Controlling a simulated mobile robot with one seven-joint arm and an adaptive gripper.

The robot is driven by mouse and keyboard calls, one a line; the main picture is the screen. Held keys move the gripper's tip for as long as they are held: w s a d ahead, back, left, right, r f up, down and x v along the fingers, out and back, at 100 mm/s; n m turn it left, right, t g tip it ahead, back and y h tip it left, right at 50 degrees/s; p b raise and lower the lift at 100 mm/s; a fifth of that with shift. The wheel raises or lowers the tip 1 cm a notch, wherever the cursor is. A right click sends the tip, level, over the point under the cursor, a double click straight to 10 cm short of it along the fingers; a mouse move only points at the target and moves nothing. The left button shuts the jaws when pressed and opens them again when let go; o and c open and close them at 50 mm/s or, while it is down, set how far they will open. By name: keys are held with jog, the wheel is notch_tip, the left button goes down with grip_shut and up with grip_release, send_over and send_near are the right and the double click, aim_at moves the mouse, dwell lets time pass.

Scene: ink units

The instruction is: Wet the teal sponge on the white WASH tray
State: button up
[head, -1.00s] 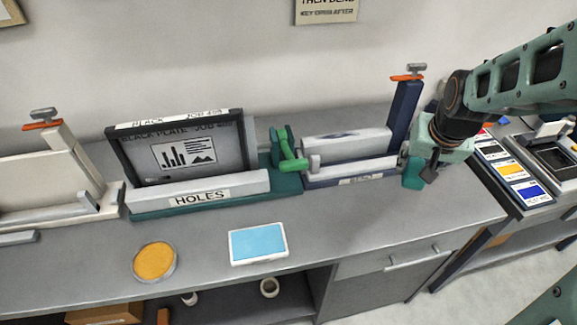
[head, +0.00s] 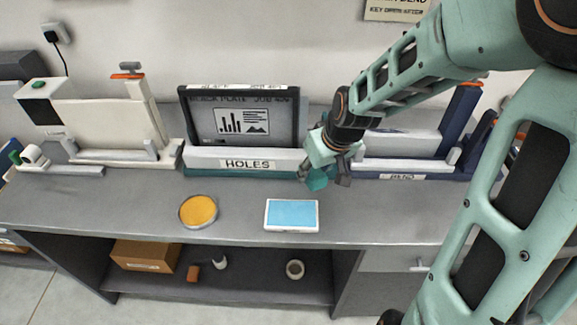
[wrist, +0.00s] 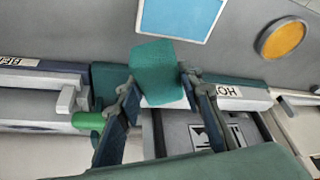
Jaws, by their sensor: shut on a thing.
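The teal sponge (head: 317,180) is between the fingers of my gripper (head: 328,176), which is shut on it. The white tray (head: 266,226) with a light blue surface lies on the bench, below and left of the gripper. The tray is also at the top of the wrist view (wrist: 140,15), apart from the sponge. No WASH lettering can be read on it.
A round orange-yellow pad (head: 198,211) lies left of the tray. The HOLES station (head: 250,163) holds a framed black plate (head: 242,122) behind it. A navy station (head: 405,172) stands to the right. The bench front (head: 370,228) right of the tray is clear.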

aim_at(288, 210)
jog(key=a+f+n+b, duration=0.1)
jog(key=f, duration=0.2)
jog(key=s+a+f+n+b, duration=0.1)
jog(key=a+f+b, duration=0.1)
jog(key=f, duration=0.2)
jog(key=s+a+f+n+y+b, duration=0.1)
jog(key=a+f+b, duration=0.1)
jog(key=f, duration=0.1)
jog(key=shift+s+a+f, duration=0.1)
jog(key=shift+f, duration=0.2)
jog(key=shift+f+g+b, duration=0.3)
jog(key=shift+f+b, duration=0.3)
jog(key=shift+b, duration=0.05)
dwell(1.6)
jog(key=shift+r, duration=0.15)
notch_tip(288, 210, up, 7)
jog(key=p, duration=0.6)
dwell(0.9)
